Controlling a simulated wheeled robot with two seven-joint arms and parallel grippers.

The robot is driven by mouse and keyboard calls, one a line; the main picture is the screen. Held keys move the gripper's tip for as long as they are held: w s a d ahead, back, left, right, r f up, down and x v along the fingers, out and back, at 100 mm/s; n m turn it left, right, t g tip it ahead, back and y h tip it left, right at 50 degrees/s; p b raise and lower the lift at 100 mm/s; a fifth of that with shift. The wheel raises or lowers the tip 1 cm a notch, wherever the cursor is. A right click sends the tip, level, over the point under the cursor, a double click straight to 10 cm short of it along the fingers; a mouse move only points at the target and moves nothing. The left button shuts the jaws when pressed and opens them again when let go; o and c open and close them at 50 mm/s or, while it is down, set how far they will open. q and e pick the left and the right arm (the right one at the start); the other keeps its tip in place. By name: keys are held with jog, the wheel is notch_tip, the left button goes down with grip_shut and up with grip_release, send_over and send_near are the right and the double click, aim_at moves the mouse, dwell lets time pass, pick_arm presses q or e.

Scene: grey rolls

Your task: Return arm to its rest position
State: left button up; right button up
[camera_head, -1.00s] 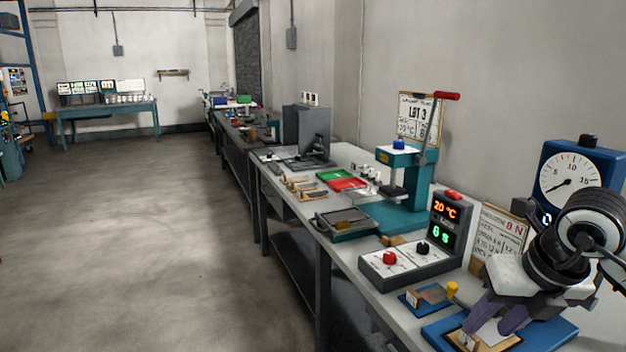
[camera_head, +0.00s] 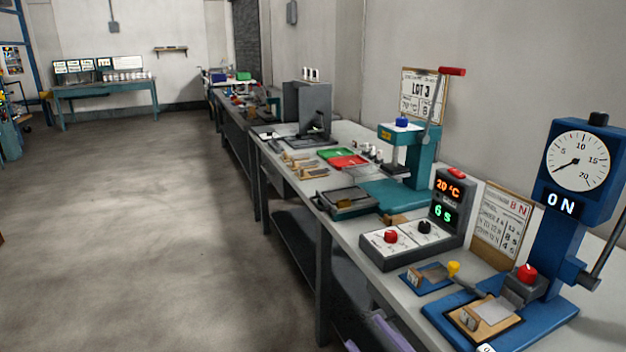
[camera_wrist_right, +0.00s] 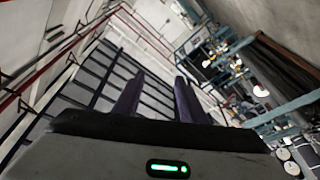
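My right gripper (camera_head: 368,332) shows only in part at the bottom edge of the head view, low in front of the bench's front edge. Its purple fingers also show in the right wrist view (camera_wrist_right: 157,98), standing apart with nothing between them. The gripper is open and empty, clear of the bench. The rest of my right arm is out of the head view. My left gripper is not in view.
The grey bench (camera_head: 345,235) runs along the right. Near me stand a blue gauge press (camera_head: 560,235), a control box (camera_head: 415,240) and a small blue fixture (camera_head: 425,278). A teal press (camera_head: 420,165) stands farther back. The floor (camera_head: 140,230) at left is clear.

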jog(key=s+d+f+m+g+h, duration=0.1)
jog(key=s+d+f+m+h, duration=0.15)
jog(key=f, duration=0.35)
jog(key=s+d+f+m+g+h, duration=0.2)
jog(key=f+m+h, duration=0.1)
jog(key=f, duration=0.3)
jog(key=s+d+f+m+g+h, duration=0.1)
jog(key=s+d+f+m+h, duration=0.15)
jog(key=f, duration=0.35)
jog(key=s+f+m+g, duration=0.3)
jog(key=s+f+g, duration=0.1)
jog(key=s+f, duration=0.6)
jog(key=shift+s+a+f+m+g+h, duration=0.3)
jog(key=shift+s, duration=0.35)
